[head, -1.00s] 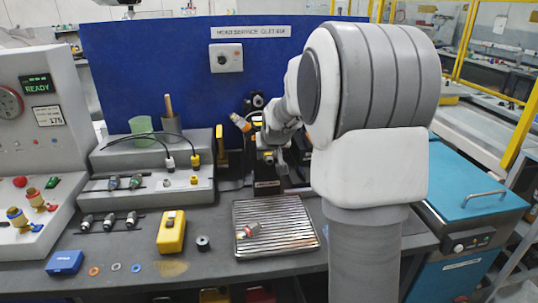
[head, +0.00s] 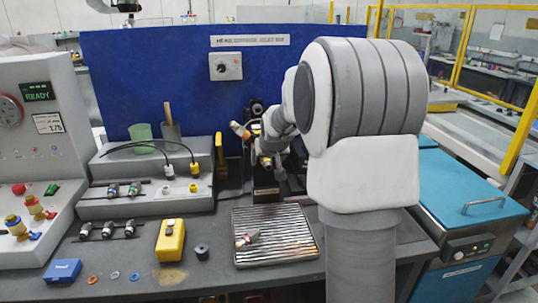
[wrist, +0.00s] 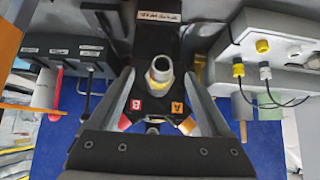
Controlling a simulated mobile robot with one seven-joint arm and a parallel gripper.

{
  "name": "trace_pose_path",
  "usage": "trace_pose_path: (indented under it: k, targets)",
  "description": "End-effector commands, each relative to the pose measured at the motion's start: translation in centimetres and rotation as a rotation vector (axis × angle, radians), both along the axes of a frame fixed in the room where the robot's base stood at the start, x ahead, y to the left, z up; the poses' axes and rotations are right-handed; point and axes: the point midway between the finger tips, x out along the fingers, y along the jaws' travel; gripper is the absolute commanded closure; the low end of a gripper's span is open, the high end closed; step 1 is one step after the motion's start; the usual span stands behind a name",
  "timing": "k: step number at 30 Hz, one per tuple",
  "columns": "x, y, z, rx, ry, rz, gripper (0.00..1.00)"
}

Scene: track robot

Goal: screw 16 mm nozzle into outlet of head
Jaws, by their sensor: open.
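In the wrist view, my gripper (wrist: 160,78) is open, with one grey finger on each side of a pale round piece with a brass-toned rim (wrist: 160,70). I cannot tell whether this piece is the nozzle or the outlet, or whether a finger touches it. The head (wrist: 155,105) is dark, with red and orange marked tags. In the head view, the dark fixture (head: 265,194) stands before the blue panel, and my arm hides much of the gripper and head. Several small nozzle-like fittings (head: 108,230) lie in racks at the left; their sizes are unreadable.
A ridged metal tray (head: 275,255) holds a small red-and-metal fitting (head: 247,238). A grey connector block (head: 150,205) stands left of the fixture.

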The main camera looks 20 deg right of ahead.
Motion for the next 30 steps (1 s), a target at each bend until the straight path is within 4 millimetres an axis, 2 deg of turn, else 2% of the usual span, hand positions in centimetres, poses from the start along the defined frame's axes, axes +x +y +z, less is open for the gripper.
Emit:
trace_pose_path:
  k: [5,21,30]
  targets:
    - [-1.2,0.3,1.6,0.000,-0.004,-0.001,0.19]
    - [-8.3,2.4,9.6,-0.002,-0.006,0.000,0.19]
    - [-10.9,3.1,12.4,-0.001,-0.003,0.001,0.19]
